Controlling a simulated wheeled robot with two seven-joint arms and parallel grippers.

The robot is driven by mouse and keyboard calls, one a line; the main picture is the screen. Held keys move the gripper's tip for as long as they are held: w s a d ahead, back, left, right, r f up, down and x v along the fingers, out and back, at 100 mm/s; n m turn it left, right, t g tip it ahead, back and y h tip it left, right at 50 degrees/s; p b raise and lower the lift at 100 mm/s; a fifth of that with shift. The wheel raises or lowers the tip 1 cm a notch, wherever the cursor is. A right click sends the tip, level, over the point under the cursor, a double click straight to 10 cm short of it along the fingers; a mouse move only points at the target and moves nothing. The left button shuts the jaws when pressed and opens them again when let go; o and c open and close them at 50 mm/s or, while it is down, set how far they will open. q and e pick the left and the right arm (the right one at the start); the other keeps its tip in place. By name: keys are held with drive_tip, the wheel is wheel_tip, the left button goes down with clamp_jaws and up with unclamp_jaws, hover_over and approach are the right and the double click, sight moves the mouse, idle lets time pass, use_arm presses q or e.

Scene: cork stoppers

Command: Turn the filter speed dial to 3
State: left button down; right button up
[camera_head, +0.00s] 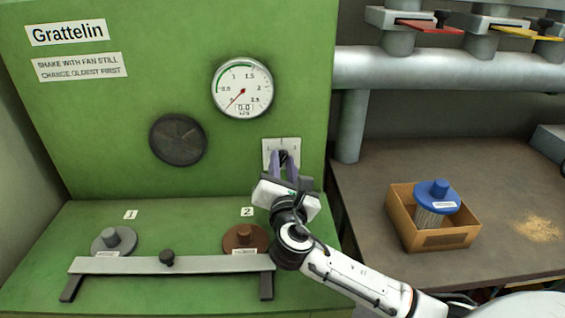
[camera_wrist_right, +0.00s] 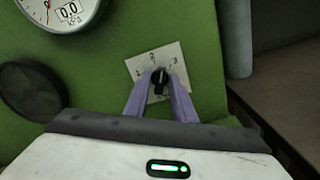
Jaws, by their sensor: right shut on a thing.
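The filter speed dial is a black knob (camera_wrist_right: 160,82) on a white plate (camera_head: 271,148) with small number marks, low on the right of the green panel. The plate also shows in the right wrist view (camera_wrist_right: 146,68). My right gripper (camera_head: 285,157) reaches the knob from below, its two purple fingers on either side and shut on it. The right wrist view shows the fingers (camera_wrist_right: 160,87) around the knob. The knob looks roughly upright in that view, but I cannot tell exactly which number it points at. My left gripper is out of view.
A round gauge (camera_head: 242,88) reads 0.0 above the dial, with a dark round vent (camera_head: 178,140) to its left. A grey bar (camera_head: 200,265) spans the ledge before two capped ports. A cardboard box (camera_head: 408,222) holds a blue-topped filter at right.

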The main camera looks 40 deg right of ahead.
drive_tip(key=m, duration=0.3)
drive_tip(key=shift+m, duration=0.3)
drive_tip(key=shift+m+b, duration=0.5)
drive_tip(key=shift+m, duration=0.9)
drive_tip(key=o, duration=0.7)
drive_tip(key=shift+o, duration=0.2)
drive_tip(key=shift+s, duration=0.1)
drive_tip(key=v, duration=1)
drive_tip(key=shift+b, duration=0.4)
drive_tip(key=shift+a, duration=0.1)
